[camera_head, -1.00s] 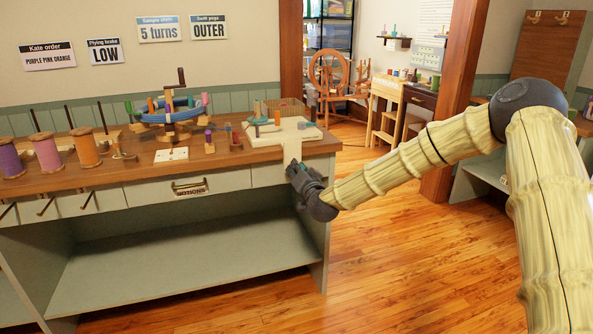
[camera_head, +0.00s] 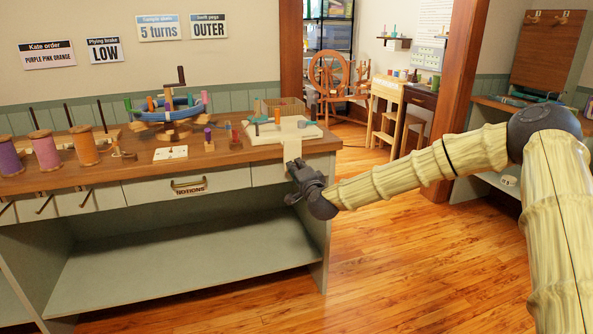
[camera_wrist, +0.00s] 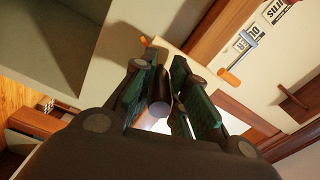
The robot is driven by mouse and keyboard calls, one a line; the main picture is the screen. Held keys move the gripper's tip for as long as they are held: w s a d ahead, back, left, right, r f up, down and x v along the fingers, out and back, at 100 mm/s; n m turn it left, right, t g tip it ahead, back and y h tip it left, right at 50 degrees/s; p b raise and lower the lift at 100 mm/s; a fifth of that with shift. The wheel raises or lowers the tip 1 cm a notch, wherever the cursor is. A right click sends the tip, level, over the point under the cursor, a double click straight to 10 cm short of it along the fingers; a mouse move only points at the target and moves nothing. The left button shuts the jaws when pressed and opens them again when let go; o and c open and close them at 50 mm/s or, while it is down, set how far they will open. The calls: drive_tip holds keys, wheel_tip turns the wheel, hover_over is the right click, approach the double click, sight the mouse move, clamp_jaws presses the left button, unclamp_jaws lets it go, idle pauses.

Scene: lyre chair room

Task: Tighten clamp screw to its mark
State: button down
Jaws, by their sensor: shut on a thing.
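My gripper (camera_head: 305,178) is at the front of the workbench's right end, below the white board (camera_head: 286,131) and by the pale strip (camera_head: 292,150) hanging from it. In the wrist view, my gripper's two green-padded fingers (camera_wrist: 165,78) are closed around a dark round bar, seemingly the clamp screw (camera_wrist: 160,102). Its far end and any mark on it cannot be made out. In the head view the screw is hidden by my gripper.
A drawer (camera_head: 190,184) and an open lower shelf (camera_head: 170,240) are below. The wooden floor (camera_head: 400,260) to the right is clear.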

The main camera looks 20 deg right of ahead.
drive_tip(key=shift+f, duration=0.15)
drive_tip(key=c, duration=1.4)
unclamp_jaws()
drive_tip(key=shift+o, duration=0.2)
drive_tip(key=s, duration=1.2)
drive_tip(key=shift+d, duration=0.2)
